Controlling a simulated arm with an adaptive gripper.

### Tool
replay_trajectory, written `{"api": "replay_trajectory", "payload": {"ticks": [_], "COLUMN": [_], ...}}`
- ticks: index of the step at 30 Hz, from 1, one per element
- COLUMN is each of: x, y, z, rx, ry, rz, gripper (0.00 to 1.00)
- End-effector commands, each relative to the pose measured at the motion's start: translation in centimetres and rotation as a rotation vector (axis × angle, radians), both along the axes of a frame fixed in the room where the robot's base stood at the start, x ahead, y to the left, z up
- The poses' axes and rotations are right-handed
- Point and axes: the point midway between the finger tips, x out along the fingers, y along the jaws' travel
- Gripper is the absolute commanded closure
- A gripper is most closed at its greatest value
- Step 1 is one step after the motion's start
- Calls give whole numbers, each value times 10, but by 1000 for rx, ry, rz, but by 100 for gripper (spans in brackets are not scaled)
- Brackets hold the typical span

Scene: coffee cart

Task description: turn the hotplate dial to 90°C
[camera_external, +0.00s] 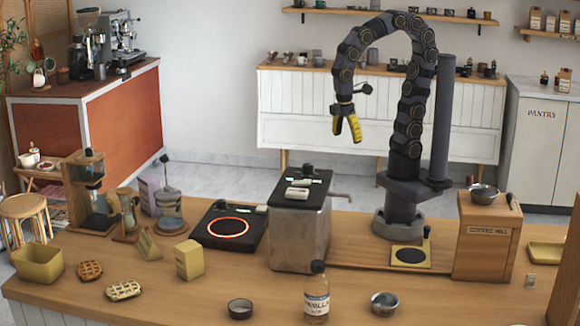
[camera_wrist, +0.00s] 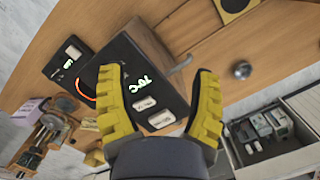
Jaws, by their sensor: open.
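The black hotplate (camera_external: 228,228) sits on the wooden counter, with a glowing orange ring on top. A small dark knob (camera_external: 222,206), perhaps its dial, shows at its back edge, with a white label beside it. In the wrist view the hotplate (camera_wrist: 86,60) is at left, with a white label and a small green readout too small to read.
A tall metal box (camera_external: 297,235) with a black top, knob and side spout stands right of the hotplate; its green readout looks like 70°C. A French press (camera_external: 168,212) stands left of the hotplate. A yellow block (camera_external: 189,259) and bottle (camera_external: 317,295) stand toward the front.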

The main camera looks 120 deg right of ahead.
Motion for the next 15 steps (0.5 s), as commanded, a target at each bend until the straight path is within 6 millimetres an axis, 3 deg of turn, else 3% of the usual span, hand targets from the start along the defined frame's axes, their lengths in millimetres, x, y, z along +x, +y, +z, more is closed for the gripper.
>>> {"api": "replay_trajectory", "payload": {"ticks": [1, 6, 15], "x": [21, 80, 161], "y": [-13, -60, -159], "z": [-1, -7, -48], "rx": [-3, -11, -12], "ry": [0, -13, -24], "rz": [3, 59, 199], "gripper": [37, 37, 37]}}
